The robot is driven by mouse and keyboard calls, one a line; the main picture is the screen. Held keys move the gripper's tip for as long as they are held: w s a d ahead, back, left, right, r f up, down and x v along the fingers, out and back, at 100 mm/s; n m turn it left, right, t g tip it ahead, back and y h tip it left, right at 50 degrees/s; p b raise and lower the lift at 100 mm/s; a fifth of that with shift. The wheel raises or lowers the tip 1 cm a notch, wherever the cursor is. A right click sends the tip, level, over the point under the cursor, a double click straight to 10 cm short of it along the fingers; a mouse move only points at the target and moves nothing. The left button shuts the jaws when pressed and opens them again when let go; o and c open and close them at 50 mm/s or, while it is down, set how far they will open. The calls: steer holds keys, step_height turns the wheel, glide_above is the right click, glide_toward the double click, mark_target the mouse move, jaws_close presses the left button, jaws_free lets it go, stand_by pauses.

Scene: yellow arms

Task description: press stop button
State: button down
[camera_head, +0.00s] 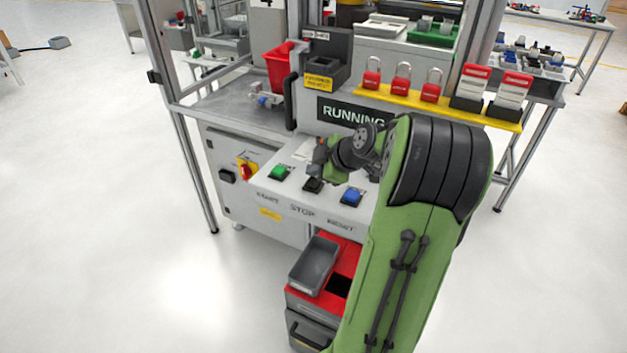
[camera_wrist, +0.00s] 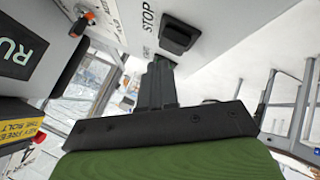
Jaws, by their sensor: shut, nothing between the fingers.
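The stop button is a black square push button (camera_head: 313,185) on the sloping white console, above the printed word STOP, between a green and a blue button. In the wrist view the black button (camera_wrist: 180,35) sits beside the word STOP, just beyond my fingertips. My gripper (camera_head: 318,168) is shut and empty, over the console close behind and above the stop button. Its closed dark fingers (camera_wrist: 162,62) show in the wrist view. I cannot tell whether they touch the button. A dark display (camera_head: 352,115) reads RUNNING.
The green start button (camera_head: 279,172) and blue reset button (camera_head: 351,196) flank the stop button. A yellow shelf (camera_head: 440,106) with red padlocks is behind my arm. A red cart (camera_head: 345,262) with a grey bin (camera_head: 314,265) stands below the console.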

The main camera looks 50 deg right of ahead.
mark_target(316, 183)
steer(key=shift+f, duration=0.15)
steer(key=shift+f+b, duration=0.3)
steer(key=shift+b, duration=0.35)
steer(key=shift+f+b, duration=0.45)
steer(key=shift+b, duration=0.05)
stand_by(0.4)
stand_by(0.4)
steer(key=shift+r+p, duration=0.5)
steer(key=shift+r, duration=0.35)
steer(key=shift+r+p, duration=1.8)
steer(key=shift+r, duration=0.85)
steer(key=shift+f, duration=0.1)
